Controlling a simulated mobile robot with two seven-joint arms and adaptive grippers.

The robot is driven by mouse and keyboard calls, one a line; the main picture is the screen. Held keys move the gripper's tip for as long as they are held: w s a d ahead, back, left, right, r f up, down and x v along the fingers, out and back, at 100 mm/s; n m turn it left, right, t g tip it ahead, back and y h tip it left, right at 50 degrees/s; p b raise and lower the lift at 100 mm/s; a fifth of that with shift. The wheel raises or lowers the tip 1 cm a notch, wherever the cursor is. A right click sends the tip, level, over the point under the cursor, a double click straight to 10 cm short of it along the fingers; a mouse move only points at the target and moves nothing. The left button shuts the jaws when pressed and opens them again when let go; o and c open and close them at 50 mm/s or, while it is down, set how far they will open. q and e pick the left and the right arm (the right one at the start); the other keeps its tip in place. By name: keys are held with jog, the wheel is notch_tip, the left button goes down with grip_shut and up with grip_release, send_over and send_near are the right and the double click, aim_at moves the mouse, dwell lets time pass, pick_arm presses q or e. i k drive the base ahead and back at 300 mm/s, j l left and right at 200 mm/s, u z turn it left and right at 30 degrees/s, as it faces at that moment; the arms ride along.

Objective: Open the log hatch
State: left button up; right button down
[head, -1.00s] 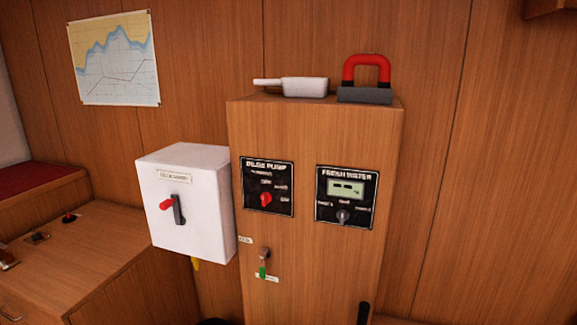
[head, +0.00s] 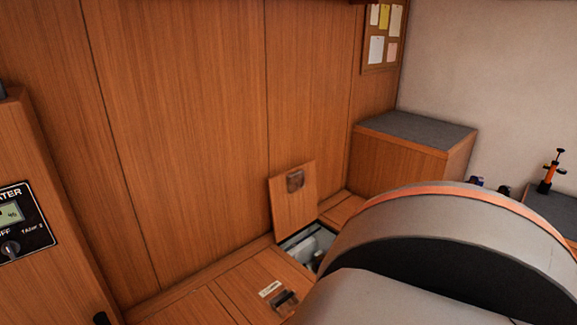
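A wooden hatch lid (head: 298,203) stands raised, leaning near the wall, with a dark recessed pull on its face. Below it is an open hatch hole (head: 308,246) with pale shapes inside, partly hidden by my arm. Nearer, a shut wooden panel (head: 245,286) carries a small white label (head: 270,289) and a dark handle (head: 285,299). The label is too small to read, so I cannot tell which of these is the log hatch. A large grey arm link of mine with an orange band covers the lower right. Neither gripper shows.
A wooden cabinet with the water panel (head: 22,222) stands at the left edge. A grey-topped locker (head: 416,132) stands at the back right, under a notice board (head: 382,35). An orange and black tool (head: 549,173) stands at the far right.

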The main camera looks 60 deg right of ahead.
aim_at(295, 200)
jog(key=k+l, duration=0.1)
jog(key=l, duration=0.45)
jog(key=k+l, duration=0.1)
jog(key=l, duration=0.5)
jog(key=k+l, duration=0.1)
jog(key=l, duration=0.45)
jog(key=k+l, duration=0.15)
jog(key=l, duration=0.4)
jog(key=k+l+z, duration=0.1)
jog(key=l, duration=0.5)
